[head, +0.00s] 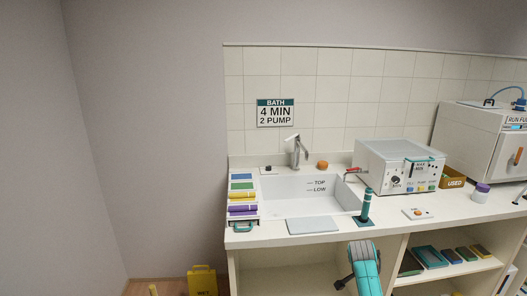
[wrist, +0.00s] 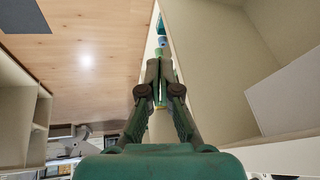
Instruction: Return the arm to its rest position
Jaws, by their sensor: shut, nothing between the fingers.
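My gripper (wrist: 159,72) shows in the wrist view as a green body with two dark fingers brought together, with nothing held between them. A teal piece of my arm (head: 365,265) rises at the bottom of the head view, in front of the counter's open lower part. In the head view the fingertips cannot be made out. In the wrist view a small teal and white item (wrist: 160,38) shows beyond the fingertips; whether they touch it cannot be told.
Shelves with trays (head: 430,256) lie below right. A yellow floor sign (head: 202,281) stands left. Pale panels flank the gripper in the wrist view.

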